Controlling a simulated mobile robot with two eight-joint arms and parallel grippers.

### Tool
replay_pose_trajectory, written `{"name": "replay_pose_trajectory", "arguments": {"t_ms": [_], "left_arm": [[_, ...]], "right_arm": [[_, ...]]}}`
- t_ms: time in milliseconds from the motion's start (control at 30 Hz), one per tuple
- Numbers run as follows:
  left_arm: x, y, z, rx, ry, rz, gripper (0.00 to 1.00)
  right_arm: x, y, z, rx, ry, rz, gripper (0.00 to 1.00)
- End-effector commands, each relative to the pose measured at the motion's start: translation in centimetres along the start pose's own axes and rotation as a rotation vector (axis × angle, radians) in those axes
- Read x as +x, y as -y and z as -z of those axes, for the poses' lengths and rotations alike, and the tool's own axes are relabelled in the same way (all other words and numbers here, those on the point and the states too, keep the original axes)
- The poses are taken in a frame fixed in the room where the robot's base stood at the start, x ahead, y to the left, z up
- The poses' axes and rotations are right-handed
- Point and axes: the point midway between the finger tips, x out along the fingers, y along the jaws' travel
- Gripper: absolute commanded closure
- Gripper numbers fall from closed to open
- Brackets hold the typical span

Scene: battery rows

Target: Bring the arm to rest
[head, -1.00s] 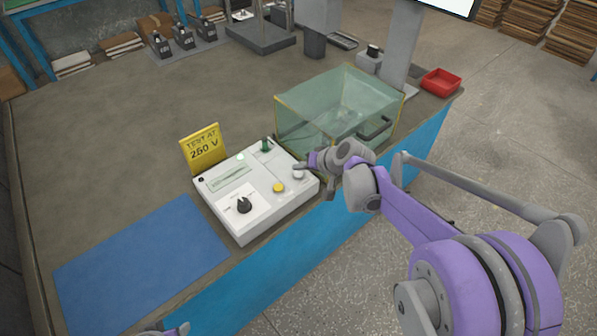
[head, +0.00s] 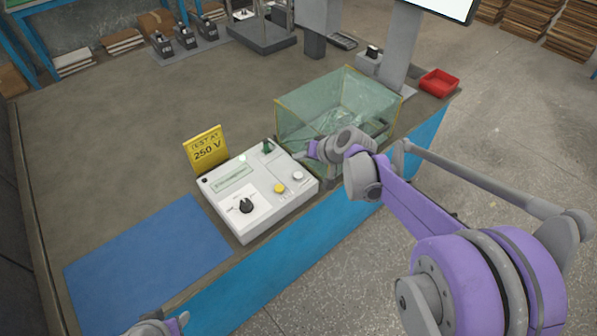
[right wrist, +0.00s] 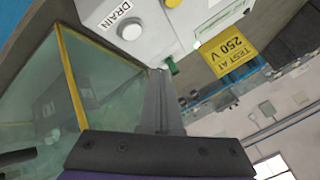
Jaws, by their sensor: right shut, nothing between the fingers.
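My right gripper (head: 313,151) is shut and empty, raised just above the right end of the white tester box (head: 232,221). In the right wrist view its closed fingers (right wrist: 159,82) point towards the box's edge, near a green part (right wrist: 173,69). The box carries a black knob (head: 246,206), a yellow button (head: 280,188) and a pale button (head: 297,175), which has the label DRAIN beside it in the right wrist view. My left gripper (head: 178,322) shows only partly at the bottom edge; its jaws cannot be made out.
A clear greenish enclosure (head: 300,112) stands right beside my right gripper. A yellow sign (head: 206,149) reading TEST AT 250 V stands behind the box. A blue mat (head: 145,255) lies to the left, and a red tray (head: 440,82) at the far right. The bench's left middle is clear.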

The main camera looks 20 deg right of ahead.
Motion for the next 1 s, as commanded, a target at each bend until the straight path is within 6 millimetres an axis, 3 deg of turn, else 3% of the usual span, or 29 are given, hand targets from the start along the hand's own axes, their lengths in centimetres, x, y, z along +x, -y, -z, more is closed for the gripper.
{"name": "replay_pose_trajectory", "arguments": {"t_ms": [733,867,1000], "left_arm": [[0.1,0.0,0.0,0.0,0.0,0.0,0.5],[-0.5,0.0,0.3,0.0,-0.002,0.0,0.5],[-1.6,0.0,1.1,0.0,-0.007,0.0,0.5]], "right_arm": [[-0.1,0.1,-0.2,-0.002,0.002,-0.001,1.0],[-1.7,1.2,-1.6,-0.028,0.023,-0.02,1.0],[-5.8,3.3,-5.4,-0.098,0.074,-0.078,1.0]]}}
